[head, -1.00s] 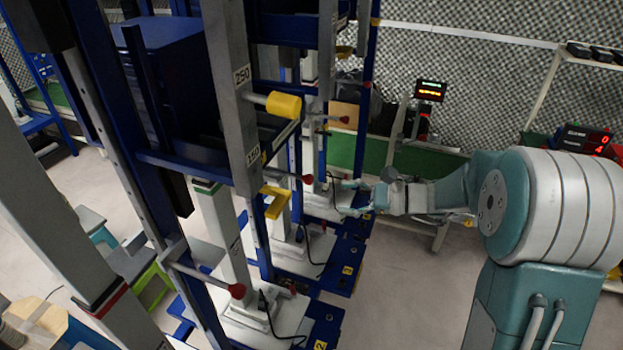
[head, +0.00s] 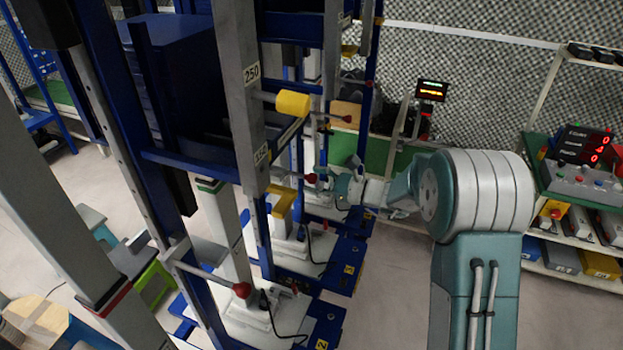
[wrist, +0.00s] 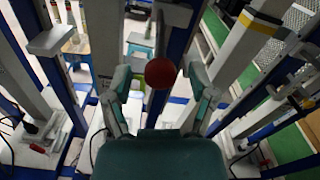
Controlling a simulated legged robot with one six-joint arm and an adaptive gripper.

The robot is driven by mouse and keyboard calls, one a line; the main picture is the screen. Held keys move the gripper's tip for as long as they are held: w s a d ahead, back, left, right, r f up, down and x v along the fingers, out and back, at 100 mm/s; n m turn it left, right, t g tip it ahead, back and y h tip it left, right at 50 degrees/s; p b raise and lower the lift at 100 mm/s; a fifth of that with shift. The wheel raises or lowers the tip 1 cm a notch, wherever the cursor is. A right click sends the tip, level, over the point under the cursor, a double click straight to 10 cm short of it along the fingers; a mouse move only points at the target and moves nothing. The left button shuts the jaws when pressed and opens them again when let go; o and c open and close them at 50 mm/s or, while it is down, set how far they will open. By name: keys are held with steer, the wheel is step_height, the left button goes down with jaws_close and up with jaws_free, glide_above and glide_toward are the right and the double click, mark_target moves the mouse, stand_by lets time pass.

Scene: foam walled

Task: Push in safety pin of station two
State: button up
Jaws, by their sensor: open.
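A red ball knob (head: 311,178) sits on the end of a thin rod that sticks out of a blue and grey station frame. I take it as the safety pin; I cannot tell its station number. My gripper (head: 338,187) is just right of this knob in the head view. In the wrist view a red knob (wrist: 160,73) appears between the spread fingers of my gripper (wrist: 160,92), which is open. I see no clear contact. The head view shows other red knobs, one low in front (head: 242,290) and one farther back (head: 348,118).
A yellow cylinder (head: 293,103) and a yellow bracket (head: 280,202) stick out of the grey post (head: 238,75) beside the knob. White station bases (head: 262,315) stand below. A control panel (head: 583,160) is at right. Floor between is clear.

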mark_target(280, 170)
steer(key=shift+w+a, duration=0.15)
steer(key=shift+a, duration=0.15)
steer(key=shift+d, duration=0.1)
jaws_close()
steer(key=x, duration=0.9)
steer(key=shift+d, duration=0.15)
